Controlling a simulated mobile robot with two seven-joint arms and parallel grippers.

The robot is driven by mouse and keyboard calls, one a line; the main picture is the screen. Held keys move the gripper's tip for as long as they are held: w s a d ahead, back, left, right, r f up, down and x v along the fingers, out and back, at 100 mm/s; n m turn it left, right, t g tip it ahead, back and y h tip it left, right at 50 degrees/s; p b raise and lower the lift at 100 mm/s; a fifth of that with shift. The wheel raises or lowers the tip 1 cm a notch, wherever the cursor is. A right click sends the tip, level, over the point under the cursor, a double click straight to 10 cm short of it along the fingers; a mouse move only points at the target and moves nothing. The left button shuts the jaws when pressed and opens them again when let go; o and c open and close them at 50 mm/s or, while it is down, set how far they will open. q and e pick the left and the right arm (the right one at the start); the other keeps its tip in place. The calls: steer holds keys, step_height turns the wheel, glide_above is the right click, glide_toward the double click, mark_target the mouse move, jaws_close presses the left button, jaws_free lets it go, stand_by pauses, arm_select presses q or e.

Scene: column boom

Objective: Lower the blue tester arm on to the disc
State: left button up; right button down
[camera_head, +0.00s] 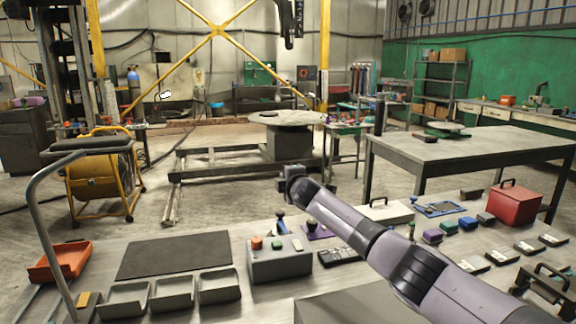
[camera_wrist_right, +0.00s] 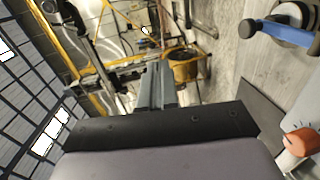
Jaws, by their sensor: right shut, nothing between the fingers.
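The blue tester arm (camera_head: 282,228), with a dark knob at its end, stands behind the grey box with buttons; its lower part is hidden. In the right wrist view the blue arm (camera_wrist_right: 275,31) lies at the upper right, beside or over a round pale piece (camera_wrist_right: 291,12) that may be the disc. How far apart they are, I cannot tell. My right gripper (camera_head: 291,174) is above and beyond the blue arm, apart from it. Its fingers (camera_wrist_right: 157,82) are shut and empty. My left gripper is not in view.
The grey box (camera_head: 278,268) has an orange button (camera_head: 257,242) and a green one. Grey trays (camera_head: 219,286), a dark mat (camera_head: 173,255) and an orange bin (camera_head: 60,261) lie left. Small blocks, a white case (camera_head: 386,212) and a red toolbox (camera_head: 514,205) lie right.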

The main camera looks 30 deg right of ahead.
steer(key=shift+s+a+r, duration=0.1)
steer(key=shift+s+r, duration=0.15)
steer(key=shift+r, duration=0.45)
steer(key=shift+s+a+r, duration=0.1)
steer(key=shift+s+r, duration=0.2)
steer(key=shift+r, duration=0.35)
steer(key=shift+s+a+r, duration=0.1)
steer(key=shift+s+r, duration=0.15)
steer(key=shift+r, duration=0.45)
